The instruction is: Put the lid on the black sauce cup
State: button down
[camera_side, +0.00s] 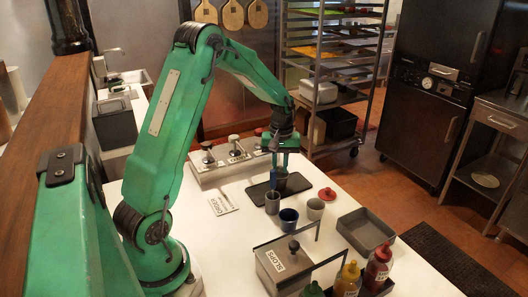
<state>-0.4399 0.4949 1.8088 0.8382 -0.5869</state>
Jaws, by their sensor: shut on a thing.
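My gripper (280,167) points down with its blue fingers at a black sauce cup (282,184), and is shut on it. The cup is upright at a dark mat (296,184); I cannot tell whether it touches the mat. The fingers and their shadow hide much of the cup's rim. A red lid with a small knob (327,194) lies on the white counter, right of the gripper and apart from the cup.
A grey cup (272,203), a dark blue cup (288,217) and a beige cup (315,209) stand close in front. A grey tray (366,229), a lidded steel box (283,266) and sauce bottles (378,266) are nearer. A container row (210,174) stands behind.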

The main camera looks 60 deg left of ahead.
jog(key=shift+f, duration=0.1)
jog(key=c, duration=1.3)
grip_release()
jog(key=shift+o, duration=0.2)
jog(key=shift+r, duration=3.9)
notch_tip(320, 180, up, 7)
jog(key=shift+d, duration=0.1)
